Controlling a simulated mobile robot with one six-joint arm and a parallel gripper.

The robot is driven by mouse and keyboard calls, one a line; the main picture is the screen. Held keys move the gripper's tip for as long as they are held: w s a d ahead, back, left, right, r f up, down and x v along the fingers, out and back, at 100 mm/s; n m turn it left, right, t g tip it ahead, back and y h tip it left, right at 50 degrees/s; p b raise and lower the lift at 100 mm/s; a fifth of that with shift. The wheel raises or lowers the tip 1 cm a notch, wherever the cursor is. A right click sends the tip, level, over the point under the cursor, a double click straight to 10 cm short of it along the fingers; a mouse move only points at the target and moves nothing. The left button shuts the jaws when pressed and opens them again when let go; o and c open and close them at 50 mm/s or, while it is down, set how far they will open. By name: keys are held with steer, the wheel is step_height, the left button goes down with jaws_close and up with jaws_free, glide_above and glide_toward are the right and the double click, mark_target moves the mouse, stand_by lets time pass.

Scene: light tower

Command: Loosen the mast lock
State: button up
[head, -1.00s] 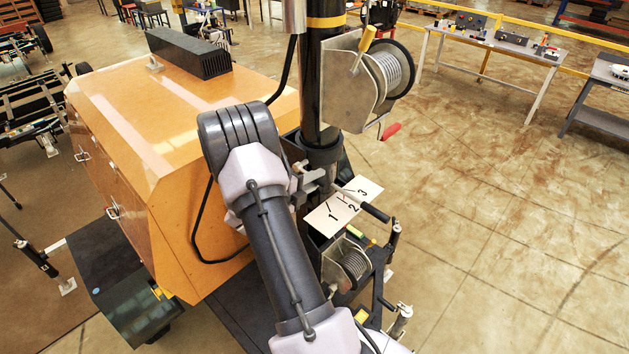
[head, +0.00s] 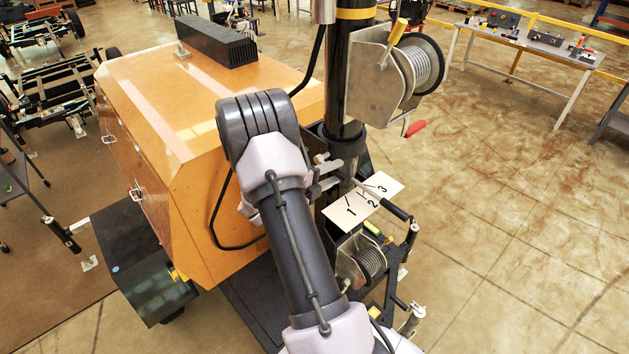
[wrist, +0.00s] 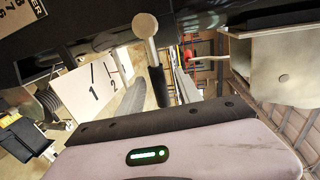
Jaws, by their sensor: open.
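The mast lock appears to be the lever with a black grip (head: 396,210), beside a white plate numbered 1, 2, 3 (head: 350,212) at the mast's foot. Its rod lies over the plate near 2 and 3. In the wrist view the lever has a pale round end (wrist: 145,25) and a dark grip (wrist: 158,86); the plate (wrist: 88,95) is to its left. My gripper (wrist: 158,95) is open, with the grip showing between its two fingers; I see no contact. In the head view my gripper (head: 326,178) is partly hidden by my arm, left of the lever.
The black mast (head: 346,90) rises behind, with a large winch (head: 415,65) above and a smaller cable drum (head: 368,262) below the plate. The orange housing (head: 180,110) stands left. Open floor (head: 500,220) lies right; a table (head: 530,42) stands far back.

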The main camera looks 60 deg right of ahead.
steer(key=b+v, duration=0.2)
steer(key=v, duration=1.3)
steer(key=shift+a+r, duration=0.15)
steer(key=shift+a, duration=0.25)
steer(key=shift+b, duration=0.35)
